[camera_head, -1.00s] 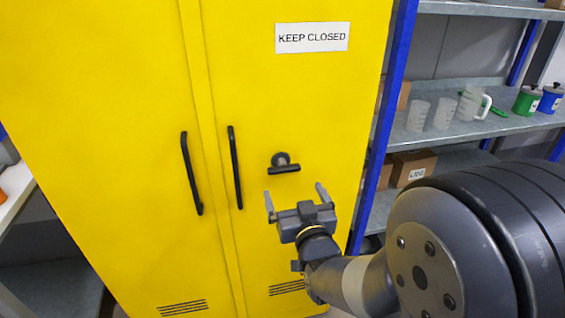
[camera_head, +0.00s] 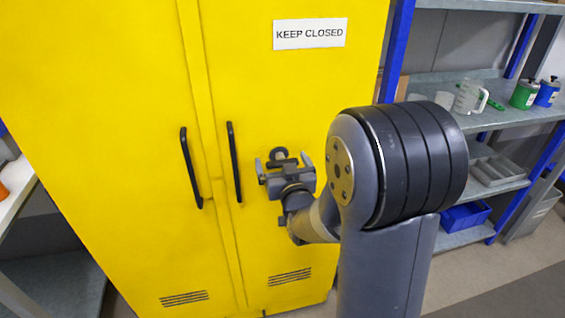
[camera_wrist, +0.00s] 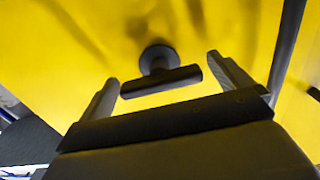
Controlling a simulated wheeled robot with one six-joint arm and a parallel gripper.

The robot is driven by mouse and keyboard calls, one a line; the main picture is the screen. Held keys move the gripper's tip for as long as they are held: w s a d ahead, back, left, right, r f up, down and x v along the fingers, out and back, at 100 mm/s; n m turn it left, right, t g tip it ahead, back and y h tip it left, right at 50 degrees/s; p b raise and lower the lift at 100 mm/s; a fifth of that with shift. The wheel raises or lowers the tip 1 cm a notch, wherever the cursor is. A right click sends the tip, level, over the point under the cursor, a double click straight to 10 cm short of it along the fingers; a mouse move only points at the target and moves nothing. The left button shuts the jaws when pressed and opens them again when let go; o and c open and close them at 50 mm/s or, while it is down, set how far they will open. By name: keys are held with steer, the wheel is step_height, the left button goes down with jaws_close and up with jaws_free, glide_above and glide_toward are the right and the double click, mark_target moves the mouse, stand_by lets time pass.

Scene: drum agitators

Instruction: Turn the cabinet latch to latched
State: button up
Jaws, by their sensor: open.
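The yellow cabinet (camera_head: 150,230) has two shut doors, each with a long black handle. The cabinet latch (camera_head: 279,154) is a dark T-shaped knob on the right door, partly hidden behind my gripper in the head view. In the wrist view the latch's bar (camera_wrist: 161,81) lies nearly level, tilted slightly up to the right, in front of its round base. My gripper (camera_head: 283,164) is open and empty. In the wrist view its two fingers (camera_wrist: 162,75) stand on either side of the bar's ends. I cannot tell whether either finger touches the bar.
A black door handle (camera_head: 234,162) is close to the left of my gripper. A "KEEP CLOSED" sign (camera_head: 310,33) is above. At the right, shelves with a blue upright (camera_head: 396,55) hold a clear jug (camera_head: 469,97), a green can and a blue can.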

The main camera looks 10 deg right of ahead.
steer(key=shift+c, duration=0.4)
steer(key=c, duration=0.9)
steer(key=shift+f+m+b, duration=0.1)
steer(key=shift+m+b, duration=0.2)
steer(key=shift+b, duration=0.25)
steer(key=m+b, duration=0.3)
steer(key=b, duration=0.2)
steer(key=shift+f, duration=0.15)
steer(key=m+b, duration=0.9)
steer(key=shift+m, duration=0.3)
steer(key=m+b, duration=0.2)
steer(key=m, duration=0.2)
steer(key=shift+m+b, duration=0.3)
steer(key=shift+b, duration=0.1)
steer(key=shift+r, duration=0.2)
